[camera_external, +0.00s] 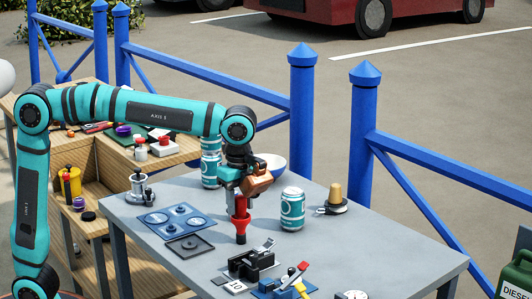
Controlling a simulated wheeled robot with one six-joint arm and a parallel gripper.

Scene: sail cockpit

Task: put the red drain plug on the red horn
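My gripper (241,212) points down over the middle of the grey table. A red, forked-looking shape shows at its lower end. Two small white items with red tops, one at the left (140,148) and one at the right (164,146), stand on the wooden bench. I cannot tell whether either is the horn.
Blue railing stands behind.

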